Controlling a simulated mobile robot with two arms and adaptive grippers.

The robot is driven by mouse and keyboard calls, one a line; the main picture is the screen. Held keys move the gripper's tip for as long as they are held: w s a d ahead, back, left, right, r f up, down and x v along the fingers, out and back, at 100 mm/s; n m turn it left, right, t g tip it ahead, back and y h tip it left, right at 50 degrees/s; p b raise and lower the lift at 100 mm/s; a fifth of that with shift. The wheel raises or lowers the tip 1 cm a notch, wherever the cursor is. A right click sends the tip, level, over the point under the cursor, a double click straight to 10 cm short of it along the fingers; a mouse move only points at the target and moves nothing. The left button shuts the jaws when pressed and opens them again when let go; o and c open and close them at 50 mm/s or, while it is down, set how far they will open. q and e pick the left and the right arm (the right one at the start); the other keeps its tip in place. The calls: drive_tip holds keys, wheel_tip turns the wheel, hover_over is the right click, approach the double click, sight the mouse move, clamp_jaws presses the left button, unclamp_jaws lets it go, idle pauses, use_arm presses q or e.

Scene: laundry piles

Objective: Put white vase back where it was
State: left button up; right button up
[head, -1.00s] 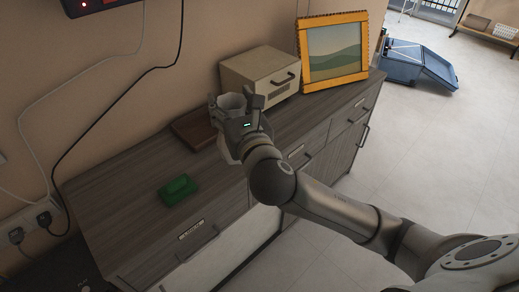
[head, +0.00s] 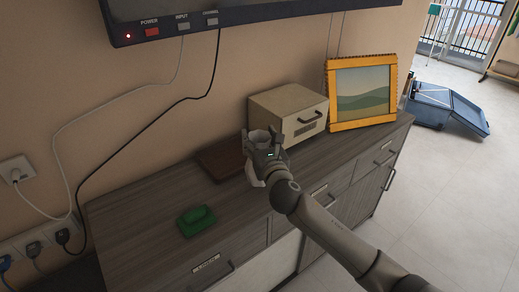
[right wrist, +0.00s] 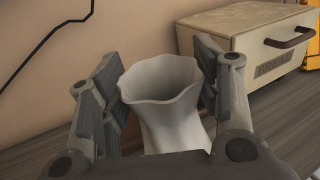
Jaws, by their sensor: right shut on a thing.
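The white vase (right wrist: 165,100) is upright between the fingers of my right gripper (right wrist: 162,90), which is shut on it near the neck. In the head view the vase (head: 257,138) and the right gripper (head: 264,146) are over the dresser top (head: 150,215), in front of the beige box. The gripper and arm hide part of the vase. I cannot tell whether its base touches the dresser. My left gripper is not in view.
A beige box with a handle (head: 285,108) and an orange-framed picture (head: 362,93) stand at the right. A brown flat item (head: 222,162) lies beside the vase, and a green object (head: 197,219) lies nearer the front.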

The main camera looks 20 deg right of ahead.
drive_tip(key=shift+w+f, duration=0.15)
drive_tip(key=shift+f, duration=1.45)
drive_tip(key=shift+f+b, duration=0.15)
drive_tip(key=shift+b, duration=0.2)
drive_tip(key=o, duration=1.6)
drive_tip(key=shift+f, duration=0.1)
drive_tip(key=shift+r, duration=0.2)
drive_tip(key=s, duration=1.2)
drive_tip(key=shift+a, duration=0.2)
